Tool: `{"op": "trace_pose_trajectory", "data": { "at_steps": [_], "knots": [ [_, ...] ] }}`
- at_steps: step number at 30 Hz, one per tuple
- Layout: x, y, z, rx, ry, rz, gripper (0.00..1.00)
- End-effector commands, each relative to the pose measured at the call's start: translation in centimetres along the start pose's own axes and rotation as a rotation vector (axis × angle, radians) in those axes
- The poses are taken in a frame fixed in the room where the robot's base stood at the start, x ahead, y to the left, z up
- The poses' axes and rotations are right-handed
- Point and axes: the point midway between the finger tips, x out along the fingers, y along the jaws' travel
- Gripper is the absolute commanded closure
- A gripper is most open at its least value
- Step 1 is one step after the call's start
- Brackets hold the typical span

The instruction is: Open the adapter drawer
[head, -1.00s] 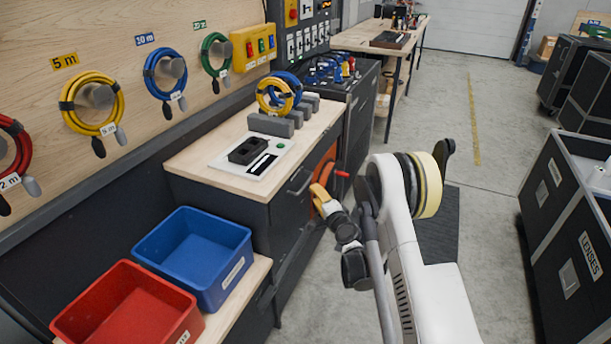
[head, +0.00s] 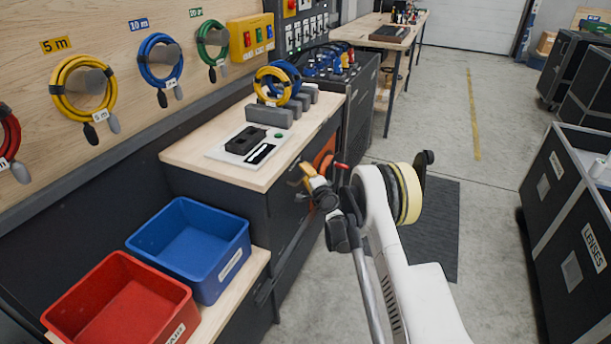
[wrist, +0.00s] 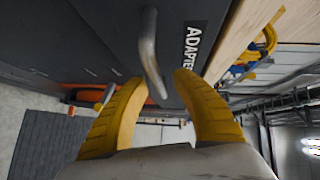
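The adapter drawer is a dark drawer front (wrist: 110,30) in the wrist view, with a white-lettered label (wrist: 192,48) reading "ADAPTE…", its end cut off. Its grey bar handle (wrist: 149,50) sticks out beside the label. My gripper (wrist: 158,84) has its two yellow fingers apart, one on each side of the handle's near end. I cannot tell whether either finger touches it. In the head view my gripper (head: 309,184) is at the dark cabinet's front, below the wooden top, and hides the handle. The drawer appears shut.
The cabinet's wooden top (head: 200,160) carries a black adapter block on a white plate and a cable stand. Blue (head: 240,240) and red (head: 110,262) bins stand at lower left. Floor at right is free up to the LENSES case (head: 560,235).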

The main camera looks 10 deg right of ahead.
Motion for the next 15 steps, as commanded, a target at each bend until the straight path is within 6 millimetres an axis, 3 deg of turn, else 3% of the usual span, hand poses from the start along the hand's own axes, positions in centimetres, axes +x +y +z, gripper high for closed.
{"op": "trace_pose_trajectory", "data": {
  "at_steps": [4, 7, 15],
  "knots": [
    [-0.02, -0.03, 0.01, 0.000, 0.000, 0.000, 0.69],
    [-0.03, -0.02, 0.01, 0.000, 0.000, 0.000, 0.99],
    [-0.03, -0.03, 0.01, 0.000, 0.000, 0.000, 1.00]
  ]
}}
